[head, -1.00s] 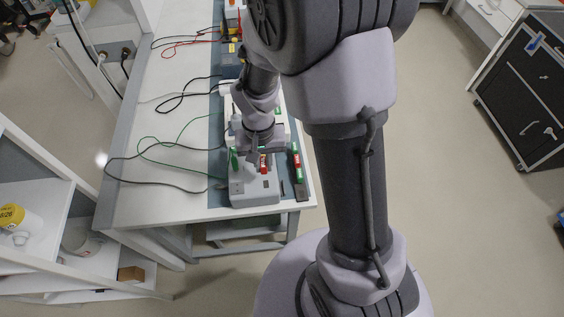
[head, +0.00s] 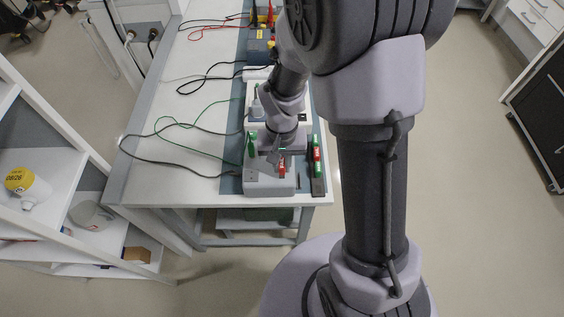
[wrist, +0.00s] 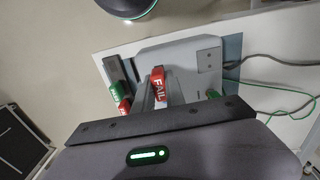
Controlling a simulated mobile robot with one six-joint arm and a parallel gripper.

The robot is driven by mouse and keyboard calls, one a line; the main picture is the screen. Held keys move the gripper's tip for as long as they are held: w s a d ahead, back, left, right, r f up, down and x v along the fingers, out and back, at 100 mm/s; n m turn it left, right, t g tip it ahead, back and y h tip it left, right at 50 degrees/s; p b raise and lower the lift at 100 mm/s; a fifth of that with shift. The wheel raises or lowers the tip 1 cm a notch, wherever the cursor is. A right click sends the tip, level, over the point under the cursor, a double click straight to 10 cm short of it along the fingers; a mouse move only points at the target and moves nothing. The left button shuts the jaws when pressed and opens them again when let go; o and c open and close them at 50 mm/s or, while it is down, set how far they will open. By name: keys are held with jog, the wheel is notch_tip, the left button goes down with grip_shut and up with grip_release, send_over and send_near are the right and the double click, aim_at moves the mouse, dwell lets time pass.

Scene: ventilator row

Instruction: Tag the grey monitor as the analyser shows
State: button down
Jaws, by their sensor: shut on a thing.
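The grey monitor (head: 268,186) is a flat grey box at the near end of the bench; it also shows in the wrist view (wrist: 185,55). My gripper (head: 283,152) is above it, shut on a red FAIL tag (wrist: 158,84), which reads upward between the fingers. The red tag also shows in the head view (head: 282,170) over the monitor's top. I cannot tell whether it touches the monitor. A dark holder strip (head: 318,187) beside the monitor carries green and red tags (head: 317,155). The analyser's reading is not legible.
A green plug (head: 251,146) with a green lead is at the monitor's left edge. Black and green cables cross the bench (head: 185,175) to the left. Equipment with red and black leads (head: 258,50) stands further back. A shelf (head: 50,215) is at left.

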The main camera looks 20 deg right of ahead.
jog(key=shift+f+b, duration=0.85)
jog(key=shift+f, duration=0.05)
dwell(0.3)
dwell(0.4)
jog(key=c, duration=1.3)
grip_release()
notch_tip(320, 180, up, 17)
jog(key=p, duration=0.7)
notch_tip(320, 180, up, 6)
jog(key=t+b, duration=0.2)
send_over(282, 163)
jog(key=s+a, duration=0.1)
jog(key=s, duration=0.3)
jog(key=s+a+r+t+y+b, duration=0.2)
jog(key=s+a+r+t, duration=0.1)
jog(key=s, duration=0.5)
jog(key=shift+s+r+m+t, duration=0.4)
jog(key=shift+r, duration=0.35)
